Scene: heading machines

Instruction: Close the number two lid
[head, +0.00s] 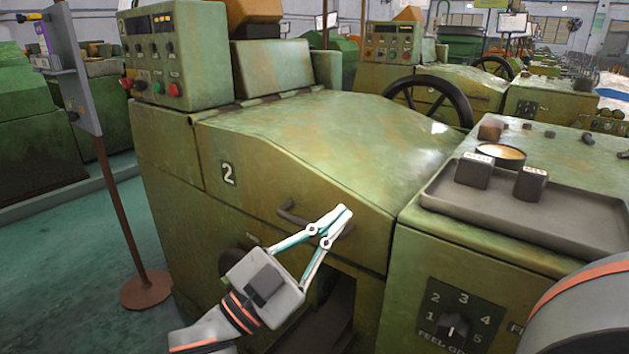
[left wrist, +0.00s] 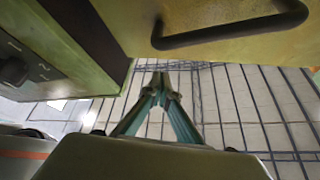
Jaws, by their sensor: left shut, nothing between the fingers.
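The number two lid (head: 310,150) is a worn green cover with a white "2" plate on its front. It lies down over its machine, and I see no gap along its visible side edges. Its dark bar handle (head: 291,214) is on the front face, partly hidden behind my left gripper. My left gripper (head: 340,217) is shut and empty, its tips in front of the handle in the head view. In the left wrist view the handle (left wrist: 230,32) is above and right of the shut fingertips (left wrist: 161,84), apart from them. My right gripper is out of view.
A control box (head: 175,60) stands at the machine's back left. To the right are a tray (head: 520,222) with small blocks, a selector knob (head: 452,328) and a handwheel (head: 428,98). A post on a round base (head: 146,289) stands on the left. A dark opening lies below the lid.

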